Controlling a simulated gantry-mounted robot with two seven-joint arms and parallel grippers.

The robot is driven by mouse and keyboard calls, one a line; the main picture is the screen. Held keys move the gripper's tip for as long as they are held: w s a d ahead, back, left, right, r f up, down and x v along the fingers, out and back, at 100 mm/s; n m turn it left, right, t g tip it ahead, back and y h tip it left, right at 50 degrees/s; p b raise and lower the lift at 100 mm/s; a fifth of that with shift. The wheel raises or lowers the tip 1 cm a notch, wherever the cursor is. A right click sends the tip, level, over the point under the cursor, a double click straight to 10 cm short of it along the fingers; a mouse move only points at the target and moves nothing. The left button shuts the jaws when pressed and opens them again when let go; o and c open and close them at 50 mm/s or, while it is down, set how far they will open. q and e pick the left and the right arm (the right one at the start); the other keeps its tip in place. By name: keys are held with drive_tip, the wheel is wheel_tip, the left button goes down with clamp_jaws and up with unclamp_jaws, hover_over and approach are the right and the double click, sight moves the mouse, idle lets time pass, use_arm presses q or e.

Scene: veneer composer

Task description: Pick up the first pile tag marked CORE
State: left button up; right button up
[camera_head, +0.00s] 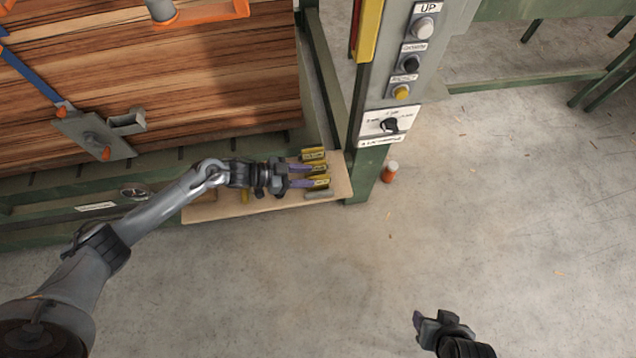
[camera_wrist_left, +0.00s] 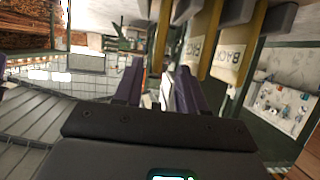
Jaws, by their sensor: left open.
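Several yellow tags (camera_head: 313,153) stand in a row at the right end of a narrow wooden shelf (camera_head: 232,208) in the head view. Their lettering is too small to read there. In the left wrist view two hanging yellow-and-white tags (camera_wrist_left: 232,62) read BACK, and a narrower yellow edge (camera_wrist_left: 160,35) shows between the finger lines. I cannot make out the word CORE. My left gripper (camera_head: 310,176) is open, its purple fingers reaching right among the tags; I cannot tell whether they touch one. My right gripper (camera_head: 418,320) is over the floor, its opening unclear.
A green post with a control panel (camera_head: 405,75) stands just right of the shelf. An orange-and-white canister (camera_head: 390,172) is on the floor beside it. Stacked wood veneer (camera_head: 220,90) lies behind the shelf. The concrete floor at the right is mostly clear.

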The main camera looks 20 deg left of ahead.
sight(317, 189)
use_arm(q)
drive_tip(key=shift+w+d+f+b, duration=0.15)
drive_tip(key=shift+d+f+b, duration=0.2)
drive_tip(key=shift+d+f, duration=0.1)
drive_tip(key=b+x, duration=0.1)
drive_tip(key=x, duration=0.2)
drive_tip(key=shift+d+r+b, duration=0.1)
drive_tip(key=shift+d+b, duration=0.1)
drive_tip(key=shift+b, duration=0.15)
drive_tip(key=shift+w+d, duration=0.15)
drive_tip(key=shift+d, duration=0.05)
drive_tip(key=shift+a, duration=0.1)
drive_tip(key=shift+c, duration=1.7)
clamp_jaws()
